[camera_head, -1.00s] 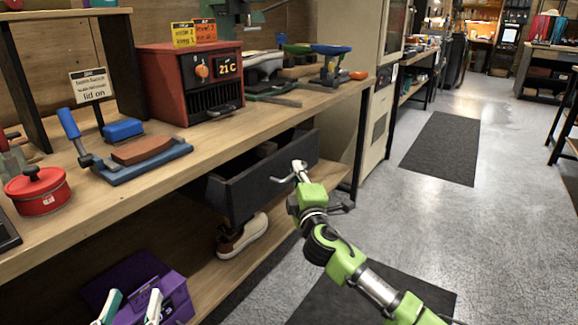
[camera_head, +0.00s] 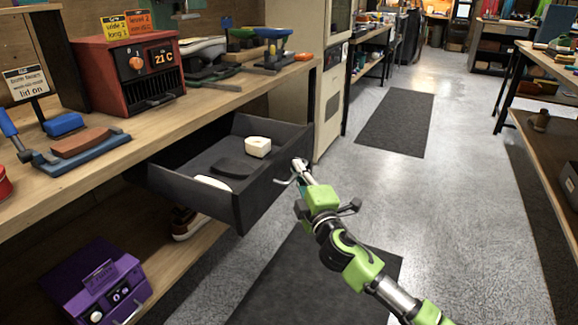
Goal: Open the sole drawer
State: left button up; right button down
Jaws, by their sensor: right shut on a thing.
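The sole drawer (camera_head: 265,200) is a dark grey drawer under the wooden workbench. It is pulled well out, with its inside showing. In it lie a white block-like piece (camera_head: 258,147), a dark sole-shaped piece (camera_head: 234,168) and a white piece (camera_head: 212,183) partly hidden by the front panel. My right gripper (camera_head: 293,174) is at the drawer's front, toward its right end, shut on the drawer handle (camera_head: 285,181), which is mostly hidden by the fingers. My left gripper is not in view.
The workbench (camera_head: 170,118) carries a red heater box (camera_head: 130,70) and several tools. A purple device (camera_head: 95,283) and a partly hidden shoe (camera_head: 187,222) are on the lower shelf. Grey floor with dark mats (camera_head: 398,120) is open to the right.

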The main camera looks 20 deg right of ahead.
jog(key=shift+s+f, duration=0.1)
jog(key=shift+s, duration=0.1)
jog(key=c, duration=2.4)
grip_release()
jog(key=shift+c, duration=0.2)
jog(key=shift+d, duration=0.1)
jog(key=s+a+f, duration=0.1)
jog(key=s, duration=1)
jog(key=shift+s+a+f, duration=0.25)
jog(key=shift+s+a, duration=0.05)
jog(key=shift+s, duration=0.1)
jog(key=shift+f, duration=0.1)
